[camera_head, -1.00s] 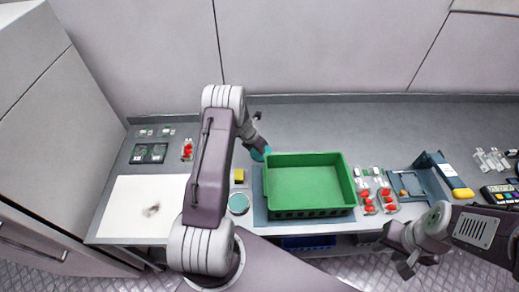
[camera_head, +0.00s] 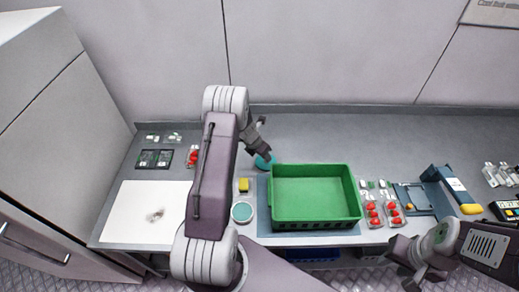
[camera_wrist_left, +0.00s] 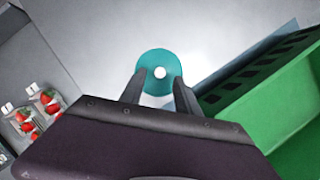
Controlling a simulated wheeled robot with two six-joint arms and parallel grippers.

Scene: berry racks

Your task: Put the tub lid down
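The tub lid (camera_wrist_left: 148,63) is a teal disc with a small white knob. In the head view the lid (camera_head: 264,162) is at the worktop behind the green crate's left corner. My left gripper (camera_head: 261,150) is right over it. In the left wrist view the left gripper's fingers (camera_wrist_left: 160,84) stand apart on either side of the knob, clear of it; contact with the lid's edge cannot be told. A round teal-topped tub (camera_head: 242,212) stands left of the crate. My right gripper (camera_head: 405,268) is open and empty at the front edge.
The green crate (camera_head: 316,221) is empty. Strawberry punnets (camera_head: 373,213) stand right of the crate, with a blue-grey device (camera_head: 450,189) beyond. A white board (camera_head: 132,211) lies left. The back worktop is clear.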

